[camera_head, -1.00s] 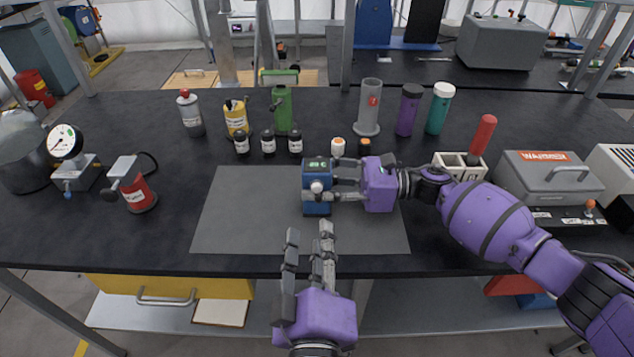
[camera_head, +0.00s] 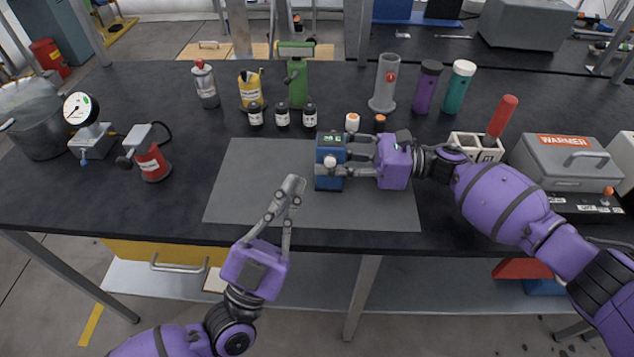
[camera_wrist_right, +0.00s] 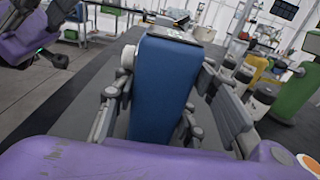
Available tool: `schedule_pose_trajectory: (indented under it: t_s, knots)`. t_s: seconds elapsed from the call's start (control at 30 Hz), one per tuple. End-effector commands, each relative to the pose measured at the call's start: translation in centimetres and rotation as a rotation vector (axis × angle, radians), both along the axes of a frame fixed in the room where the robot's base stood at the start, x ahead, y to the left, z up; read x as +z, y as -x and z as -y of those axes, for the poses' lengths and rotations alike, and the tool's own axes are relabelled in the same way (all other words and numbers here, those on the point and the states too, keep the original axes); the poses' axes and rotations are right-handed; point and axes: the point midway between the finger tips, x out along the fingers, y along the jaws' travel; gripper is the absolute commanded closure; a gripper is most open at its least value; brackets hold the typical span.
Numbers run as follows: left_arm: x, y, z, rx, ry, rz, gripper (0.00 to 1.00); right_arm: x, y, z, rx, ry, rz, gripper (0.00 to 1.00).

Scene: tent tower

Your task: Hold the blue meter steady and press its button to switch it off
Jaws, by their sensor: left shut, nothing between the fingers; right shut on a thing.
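The blue meter (camera_head: 328,180) stands upright on the grey mat (camera_head: 245,190), with a small display on its top and a pale round knob or button (camera_head: 324,168) on its front. My right gripper (camera_head: 350,163) is shut on the meter from its right side. In the right wrist view the blue meter (camera_wrist_right: 165,85) sits between the fingers, with a white round part (camera_wrist_right: 127,57) on its left side. My left gripper (camera_head: 293,187) is shut and empty, over the mat to the lower left of the meter and apart from it. I cannot read the display.
Small dark bottles (camera_head: 282,117) and orange-capped vials (camera_head: 352,122) stand behind the mat. A red-handled tool in a white holder (camera_head: 475,147) and a grey warmer (camera_head: 565,163) are at the right. The mat's left half is clear.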

Motion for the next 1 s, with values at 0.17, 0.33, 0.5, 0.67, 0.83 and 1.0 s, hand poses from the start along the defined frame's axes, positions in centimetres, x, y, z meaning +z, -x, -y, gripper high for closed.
schedule_pose_trajectory:
  t_s: [0.17, 0.33, 0.5, 0.67, 0.83, 1.0]
  knots:
    - [-0.6, 0.4, -0.7, -0.099, -0.413, 0.307, 1.00, 0.0, 0.0, 0.0, 0.000, 0.001, 0.000, 0.96]
    - [-3.0, 0.4, -2.5, -0.205, -0.775, 0.535, 1.00, 0.0, 0.0, 0.0, 0.000, 0.001, 0.000, 0.96]
    - [-5.3, -0.4, -5.1, -0.282, -1.034, 0.667, 1.00, 0.0, 0.0, 0.0, 0.000, 0.001, 0.000, 0.96]
    - [-6.3, -0.9, -6.6, -0.314, -1.145, 0.715, 1.00, 0.0, 0.0, 0.0, 0.000, 0.001, 0.000, 0.96]
    - [-6.5, -0.9, -6.8, -0.321, -1.162, 0.723, 1.00, -0.1, 0.0, 0.0, 0.000, 0.001, 0.000, 0.96]
    - [-6.5, -0.9, -6.8, -0.321, -1.159, 0.722, 1.00, -0.1, 0.0, 0.0, 0.000, 0.001, 0.000, 0.96]
